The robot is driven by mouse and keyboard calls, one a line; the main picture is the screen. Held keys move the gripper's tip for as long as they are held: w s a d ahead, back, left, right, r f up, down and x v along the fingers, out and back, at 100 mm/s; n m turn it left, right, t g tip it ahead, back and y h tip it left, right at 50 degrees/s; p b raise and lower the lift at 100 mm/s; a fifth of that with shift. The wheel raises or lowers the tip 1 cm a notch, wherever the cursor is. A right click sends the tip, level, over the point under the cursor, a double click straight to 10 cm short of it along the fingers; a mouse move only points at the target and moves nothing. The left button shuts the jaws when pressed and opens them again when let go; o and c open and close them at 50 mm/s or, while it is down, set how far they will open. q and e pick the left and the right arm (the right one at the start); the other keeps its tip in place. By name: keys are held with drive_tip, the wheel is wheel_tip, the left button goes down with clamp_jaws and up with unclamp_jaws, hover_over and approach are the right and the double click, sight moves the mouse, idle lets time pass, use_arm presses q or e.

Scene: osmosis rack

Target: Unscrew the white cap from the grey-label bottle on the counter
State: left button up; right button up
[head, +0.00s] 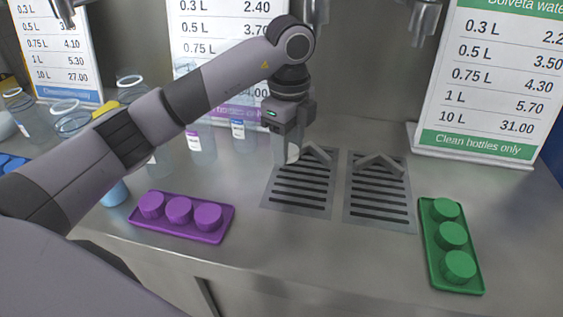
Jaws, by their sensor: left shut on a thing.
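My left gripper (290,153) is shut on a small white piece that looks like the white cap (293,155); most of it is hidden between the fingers. It hangs beside the left drain grate, with no bottle clearly visible under it. I cannot pick out the grey-label bottle for certain. A clear bottle with a purple label (196,142) and one with a blue label (238,129) stand behind my arm. Another clear bottle (158,162) is partly hidden by my arm, its label not readable. My right gripper is not in view.
A purple tray (225,224) with purple caps lies at the front left. A green tray (432,248) with green caps lies at the right. Two grates, left (300,192) and right (378,197), have angled brackets. Price signs stand behind. Open counter lies between the trays.

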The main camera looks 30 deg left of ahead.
sight(282, 176)
use_arm(q)
drive_tip(key=shift+w+a, duration=0.5)
drive_tip(key=shift+a, duration=0.4)
wheel_tip(282, 176, down, 2)
drive_tip(key=shift+d+f, duration=0.15)
drive_tip(key=shift+f, duration=0.1)
wheel_tip(282, 176, down, 4)
drive_tip(key=shift+f, duration=0.25)
drive_tip(key=shift+f, duration=0.1)
drive_tip(key=shift+f, duration=0.15)
drive_tip(key=o, duration=1.2)
drive_tip(key=shift+c, duration=0.2)
